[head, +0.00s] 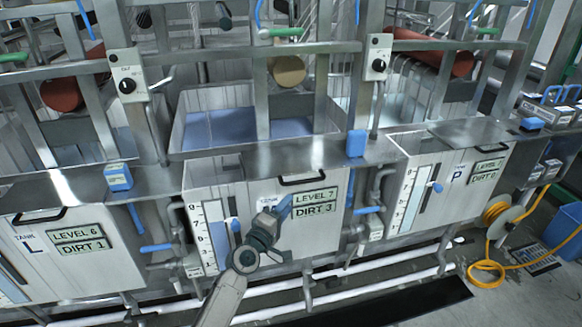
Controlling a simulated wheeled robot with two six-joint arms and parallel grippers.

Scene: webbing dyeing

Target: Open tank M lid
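The middle tank (325,245) has a pale front panel with signs reading LEVEL 7 and DIRT 3. It stands between tanks marked L and P; its own letter is hidden behind my gripper. A black handle (303,181) is at the top of this front, below a metal ledge (265,158). Blue liquid (222,126) shows in the open bath behind the ledge. I cannot tell which part is the lid. My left gripper (277,212) is in front of the panel, below and left of the handle, apart from it in the picture. Its fingers are too unclear to read. My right gripper is out of view.
Tank L (100,275) is at the left and tank P (450,190) at the right. Pipes with blue-handled valves (157,247) run between the tanks. White pipes (350,290) run low in front. A yellow hose (487,270) lies on the floor at right.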

